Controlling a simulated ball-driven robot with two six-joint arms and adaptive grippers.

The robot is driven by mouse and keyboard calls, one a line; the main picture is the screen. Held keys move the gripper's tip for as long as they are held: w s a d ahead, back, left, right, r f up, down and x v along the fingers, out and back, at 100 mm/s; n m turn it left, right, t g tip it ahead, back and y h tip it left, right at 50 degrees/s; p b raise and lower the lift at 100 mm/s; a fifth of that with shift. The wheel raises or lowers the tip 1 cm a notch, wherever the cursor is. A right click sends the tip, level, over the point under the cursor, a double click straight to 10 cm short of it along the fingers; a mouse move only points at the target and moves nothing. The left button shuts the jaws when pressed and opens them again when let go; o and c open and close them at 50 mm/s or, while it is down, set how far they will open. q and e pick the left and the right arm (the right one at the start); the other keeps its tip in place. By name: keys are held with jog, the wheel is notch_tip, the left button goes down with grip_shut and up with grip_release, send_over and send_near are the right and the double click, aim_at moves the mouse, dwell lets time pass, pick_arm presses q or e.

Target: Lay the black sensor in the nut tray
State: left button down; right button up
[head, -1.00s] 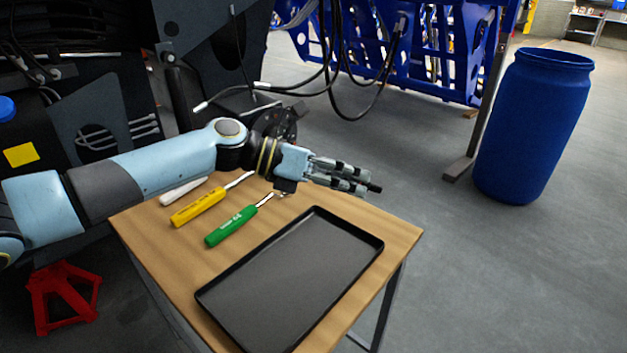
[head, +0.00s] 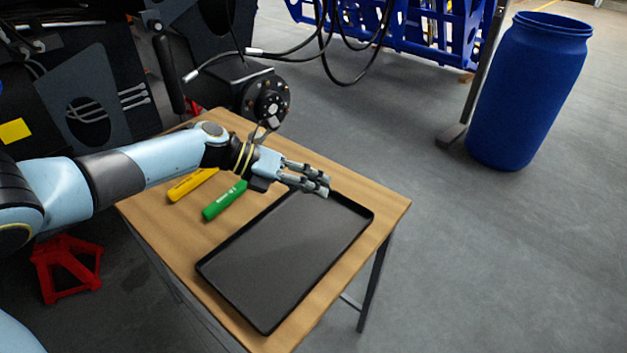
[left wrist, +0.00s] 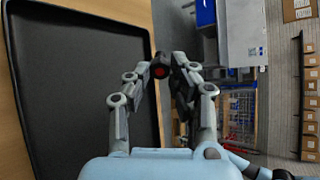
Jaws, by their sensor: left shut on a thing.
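The nut tray (head: 285,250) is a black, shallow, rectangular tray on the wooden table, and it looks empty. It also fills the left of the left wrist view (left wrist: 85,85). My left gripper (head: 318,182) is over the far edge of the tray. In the head view the sensor is too small to make out clearly. My right gripper is not in view.
A green-handled tool (head: 225,200) and a yellow-handled tool (head: 192,185) lie on the table (head: 165,228) left of the tray, partly under my left arm. A blue barrel (head: 527,95) stands on the floor at the right. A red stand (head: 68,268) is at the lower left.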

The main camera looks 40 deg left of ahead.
aim_at(313, 222)
pick_arm(q)
notch_tip(313, 222, down, 6)
jog(key=b, duration=0.3)
jog(key=shift+b, duration=0.3)
jog(key=shift+f+b, duration=0.35)
jog(key=shift+f, duration=0.4)
jog(key=c, duration=1.1)
grip_release()
